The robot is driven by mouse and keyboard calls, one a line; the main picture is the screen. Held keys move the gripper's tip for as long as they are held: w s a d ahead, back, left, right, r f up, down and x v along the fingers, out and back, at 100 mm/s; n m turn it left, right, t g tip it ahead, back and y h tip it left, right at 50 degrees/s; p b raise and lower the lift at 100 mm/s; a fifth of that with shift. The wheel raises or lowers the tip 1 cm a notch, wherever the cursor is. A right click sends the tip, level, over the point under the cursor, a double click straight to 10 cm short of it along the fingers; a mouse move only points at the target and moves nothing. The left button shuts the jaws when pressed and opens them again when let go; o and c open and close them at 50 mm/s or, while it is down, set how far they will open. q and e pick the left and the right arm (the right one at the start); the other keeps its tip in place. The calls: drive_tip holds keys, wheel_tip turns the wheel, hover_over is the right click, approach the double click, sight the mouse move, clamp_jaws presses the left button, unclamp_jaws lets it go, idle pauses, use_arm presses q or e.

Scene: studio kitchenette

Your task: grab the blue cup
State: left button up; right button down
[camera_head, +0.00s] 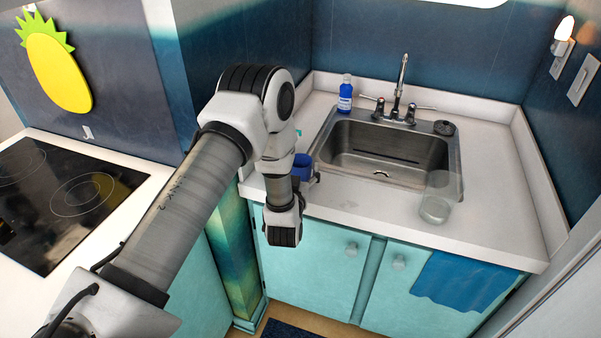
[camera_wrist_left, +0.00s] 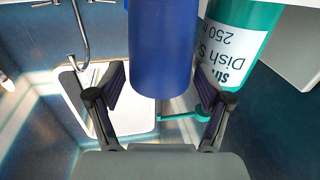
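The blue cup (camera_head: 302,166) stands on the counter to the left of the sink, partly hidden by my left arm in the head view. In the left wrist view the blue cup (camera_wrist_left: 163,45) fills the upper middle. My left gripper (camera_wrist_left: 160,78) is open, with one finger at each side of the cup; I see no clear grip on it. In the head view the left gripper (camera_head: 312,180) is mostly hidden by its wrist and lies beside the cup. My right gripper is not in view.
A teal dish soap bottle (camera_wrist_left: 240,40) is close beside the cup, with a teal item (camera_wrist_left: 185,116) nearby. A blue bottle (camera_head: 345,95) stands behind the sink (camera_head: 390,145). A clear glass (camera_head: 436,205) is at the sink's front right. A cooktop (camera_head: 60,200) is left.

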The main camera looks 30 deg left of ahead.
sight(299, 159)
use_arm(q)
drive_tip(key=c, duration=0.6)
drive_tip(key=shift+r, duration=0.1)
drive_tip(key=shift+r, duration=1.65)
drive_tip(key=shift+s+d+r+b, duration=0.25)
drive_tip(key=shift+s+d+b, duration=0.2)
drive_tip(key=shift+s+d, duration=1.45)
drive_tip(key=shift+s+d+r+b, duration=0.25)
drive_tip(key=shift+s+d+b, duration=0.2)
drive_tip(key=shift+s+d, duration=1.45)
drive_tip(key=shift+s+d+r+b, duration=0.25)
drive_tip(key=shift+s+d+b, duration=0.2)
drive_tip(key=shift+s+d, duration=1.4)
